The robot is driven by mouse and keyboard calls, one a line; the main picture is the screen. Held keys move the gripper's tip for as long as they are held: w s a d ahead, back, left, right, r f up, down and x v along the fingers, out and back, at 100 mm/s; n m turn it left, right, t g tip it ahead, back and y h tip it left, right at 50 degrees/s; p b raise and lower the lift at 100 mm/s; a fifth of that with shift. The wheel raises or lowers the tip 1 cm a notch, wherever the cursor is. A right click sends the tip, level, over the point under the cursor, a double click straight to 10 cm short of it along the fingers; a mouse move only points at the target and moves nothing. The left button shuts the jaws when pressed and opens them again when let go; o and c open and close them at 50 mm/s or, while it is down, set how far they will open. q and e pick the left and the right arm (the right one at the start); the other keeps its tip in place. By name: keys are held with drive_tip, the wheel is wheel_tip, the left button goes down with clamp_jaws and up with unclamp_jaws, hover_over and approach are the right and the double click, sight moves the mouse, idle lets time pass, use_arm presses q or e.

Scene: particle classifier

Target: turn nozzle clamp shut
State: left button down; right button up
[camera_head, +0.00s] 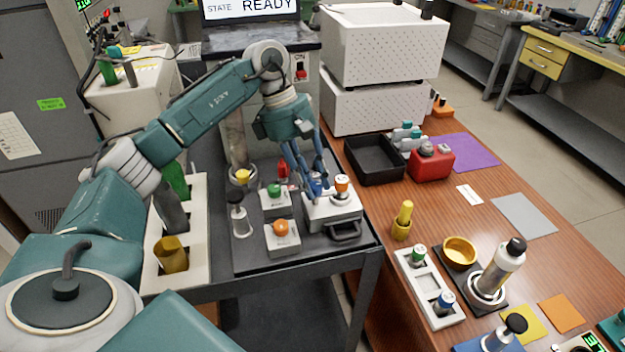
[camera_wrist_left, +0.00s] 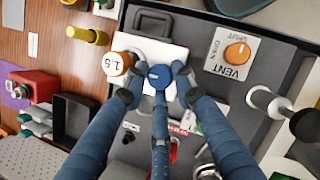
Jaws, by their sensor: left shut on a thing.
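A blue knob (camera_head: 315,182) sits on a white block (camera_head: 335,212) on the dark cart top; I read it as the nozzle clamp, though no such label is legible. In the left wrist view the blue knob (camera_wrist_left: 160,74) shows from above between my fingertips. My left gripper (camera_head: 312,185) reaches down from above and is shut on the blue knob; its fingers partly hide the knob's sides. An orange-topped knob marked 1.5 (camera_wrist_left: 117,63) stands close beside it on the same block. My right gripper is not in view.
The orange VENT knob (camera_wrist_left: 238,52), a green button (camera_head: 274,189) and a red part (camera_head: 283,170) are close by. A plunger-like handle (camera_head: 239,215) stands to the left. A black tray (camera_head: 374,160) and red container (camera_head: 432,162) are on the wooden table at right.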

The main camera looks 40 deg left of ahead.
use_arm(q)
drive_tip(key=c, duration=1.6)
unclamp_jaws()
drive_tip(key=shift+w+d+r, duration=0.1)
drive_tip(key=shift+r, duration=0.2)
drive_tip(key=shift+o, duration=0.7)
drive_tip(key=shift+d, duration=0.1)
drive_tip(key=shift+a+r, duration=0.15)
drive_tip(key=shift+a, duration=0.1)
drive_tip(key=v, duration=1.1)
drive_tip(key=shift+s+r, duration=0.2)
drive_tip(key=shift+r, duration=0.1)
drive_tip(key=shift+d, duration=0.1)
